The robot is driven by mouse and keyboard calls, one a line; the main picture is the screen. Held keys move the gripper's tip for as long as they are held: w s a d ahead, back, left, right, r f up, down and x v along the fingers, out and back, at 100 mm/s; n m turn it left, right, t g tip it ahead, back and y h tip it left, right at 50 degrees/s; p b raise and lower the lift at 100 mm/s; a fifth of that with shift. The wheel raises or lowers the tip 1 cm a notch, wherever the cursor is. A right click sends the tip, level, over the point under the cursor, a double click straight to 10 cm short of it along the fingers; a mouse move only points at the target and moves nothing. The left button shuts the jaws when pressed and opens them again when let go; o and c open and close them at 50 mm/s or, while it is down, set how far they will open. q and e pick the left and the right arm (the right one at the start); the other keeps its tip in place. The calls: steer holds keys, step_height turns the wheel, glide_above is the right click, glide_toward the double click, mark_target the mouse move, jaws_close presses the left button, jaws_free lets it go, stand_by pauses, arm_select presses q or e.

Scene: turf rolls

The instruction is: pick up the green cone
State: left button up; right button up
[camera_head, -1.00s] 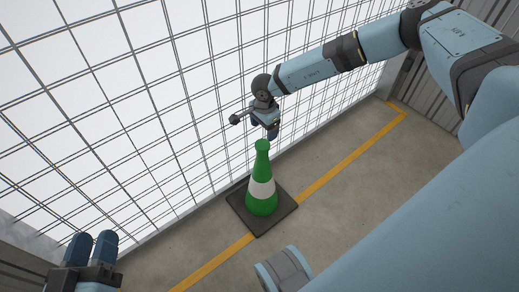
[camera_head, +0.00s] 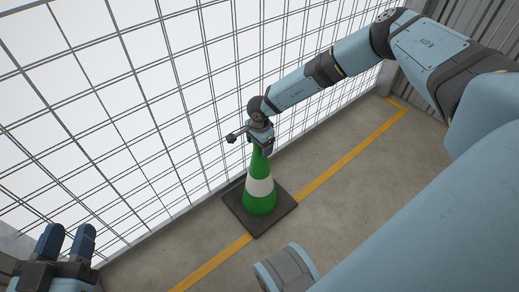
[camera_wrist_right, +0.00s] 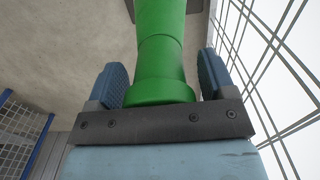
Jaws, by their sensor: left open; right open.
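The green cone (camera_head: 259,200) with a white band stands upright on its dark square base (camera_head: 284,213) on the floor, beside the mesh fence. My right gripper (camera_head: 262,148) is at the cone's top, open, with its fingers around the neck. In the right wrist view the green cone (camera_wrist_right: 162,55) lies between the two blue fingers of my right gripper (camera_wrist_right: 160,85), with a gap showing on each side. My left gripper (camera_head: 66,240) is open and empty at the lower left, far from the cone.
The wire mesh fence (camera_head: 130,110) rises close behind the cone. A yellow line (camera_head: 335,172) runs along the concrete floor (camera_head: 350,215) and under the cone's base. A corrugated wall (camera_head: 485,30) is at the upper right. The floor right of the cone is clear.

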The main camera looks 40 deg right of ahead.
steer(key=shift+r, duration=0.15)
jaws_close()
steer(key=shift+r, duration=0.15)
